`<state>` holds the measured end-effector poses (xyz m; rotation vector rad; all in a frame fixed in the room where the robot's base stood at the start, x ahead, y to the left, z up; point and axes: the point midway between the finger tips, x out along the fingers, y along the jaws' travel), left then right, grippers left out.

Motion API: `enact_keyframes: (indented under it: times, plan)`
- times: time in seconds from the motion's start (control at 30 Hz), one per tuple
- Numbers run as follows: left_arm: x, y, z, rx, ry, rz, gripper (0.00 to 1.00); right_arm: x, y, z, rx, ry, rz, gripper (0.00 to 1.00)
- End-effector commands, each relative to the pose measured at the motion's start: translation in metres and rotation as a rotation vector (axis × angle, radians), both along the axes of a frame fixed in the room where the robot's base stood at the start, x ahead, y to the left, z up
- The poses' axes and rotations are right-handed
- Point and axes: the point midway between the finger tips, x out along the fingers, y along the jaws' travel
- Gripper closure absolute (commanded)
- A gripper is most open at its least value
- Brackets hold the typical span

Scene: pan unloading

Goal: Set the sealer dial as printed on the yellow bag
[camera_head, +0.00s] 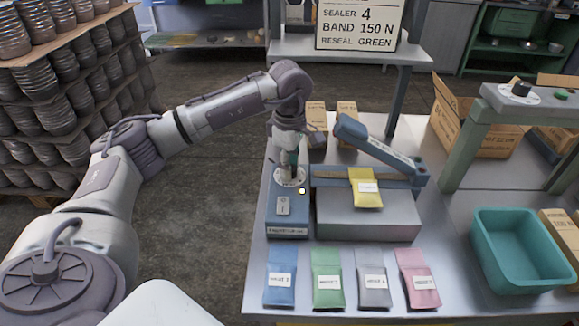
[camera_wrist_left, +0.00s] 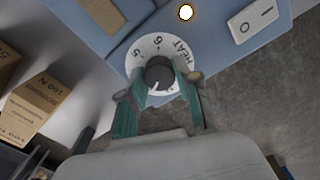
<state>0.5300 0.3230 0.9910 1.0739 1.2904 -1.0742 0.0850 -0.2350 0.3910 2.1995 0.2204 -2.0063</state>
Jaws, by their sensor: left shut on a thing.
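The yellow bag (camera_head: 366,198) lies on the sealer (camera_head: 368,220), under its raised blue arm (camera_head: 380,148). The writing on its white label is too small to read. The dial (camera_head: 289,177) is on the blue control box (camera_head: 300,215) left of the bag. In the left wrist view, its white ring shows "HEAT", 5 and 6 around a dark knob (camera_wrist_left: 160,73). A pale mark on the knob points toward the bottom of the picture. My left gripper (camera_head: 289,170) is shut on the knob from above, one finger on each side. My right gripper is out of view.
A lit lamp (camera_wrist_left: 186,12) and a rocker switch (camera_wrist_left: 253,21) are near the dial. Blue, green, grey and pink bags (camera_head: 328,294) lie along the front edge. A sign (camera_head: 359,25) reads "SEALER 4". A teal bin (camera_head: 520,275) stands at right.

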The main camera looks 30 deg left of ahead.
Motion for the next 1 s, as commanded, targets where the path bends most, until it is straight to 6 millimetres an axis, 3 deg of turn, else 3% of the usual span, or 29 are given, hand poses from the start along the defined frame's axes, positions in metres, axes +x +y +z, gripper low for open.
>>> enact_keyframes:
  times: [0.37,0.4,0.57,0.87,1.0]
  plan:
    - [0.001,0.0,0.001,-0.002,-0.003,-0.004,1.0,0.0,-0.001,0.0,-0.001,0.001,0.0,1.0]
    - [0.001,0.0,0.001,-0.002,-0.003,-0.004,0.66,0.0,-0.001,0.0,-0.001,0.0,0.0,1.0]
    - [0.001,0.0,0.001,-0.002,-0.002,-0.004,0.42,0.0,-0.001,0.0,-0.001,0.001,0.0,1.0]
    - [0.0,0.0,0.002,-0.001,-0.001,-0.004,0.42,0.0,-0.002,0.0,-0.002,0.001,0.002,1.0]
    - [0.001,0.0,0.016,0.0,-0.005,-0.003,0.42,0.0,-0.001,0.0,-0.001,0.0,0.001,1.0]
